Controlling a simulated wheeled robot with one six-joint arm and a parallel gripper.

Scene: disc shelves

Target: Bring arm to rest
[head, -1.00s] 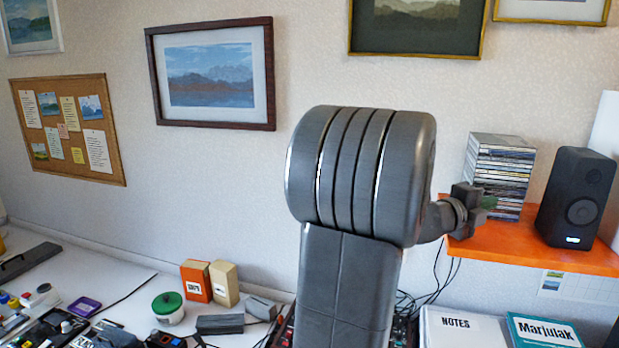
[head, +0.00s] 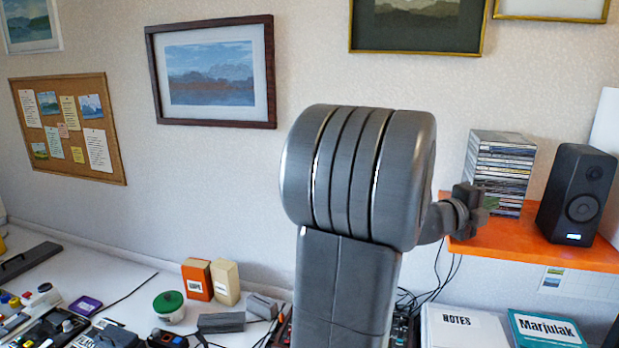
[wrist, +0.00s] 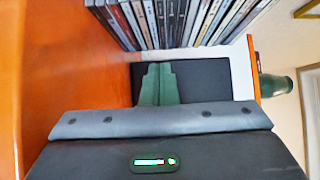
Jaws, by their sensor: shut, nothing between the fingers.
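My arm stands upright in the middle of the head view, with its bulky grey joint in front of the wall. My gripper (head: 470,207) shows small and dark at the joint's right, by the left end of the orange shelf (head: 540,245). In the wrist view, the green fingers of my gripper (wrist: 159,84) are together with nothing between them. They point toward a dark flat surface below a row of disc cases. The disc stack (head: 502,172) stands on the shelf just right of my gripper in the head view. I cannot tell the exact gap between them.
A black speaker (head: 577,195) stands on the shelf right of the discs. Below are a NOTES binder (head: 465,325) and a teal Marjulak book (head: 545,328). The desk at left holds a green-lidded tub (head: 168,306), two small boxes and several gadgets.

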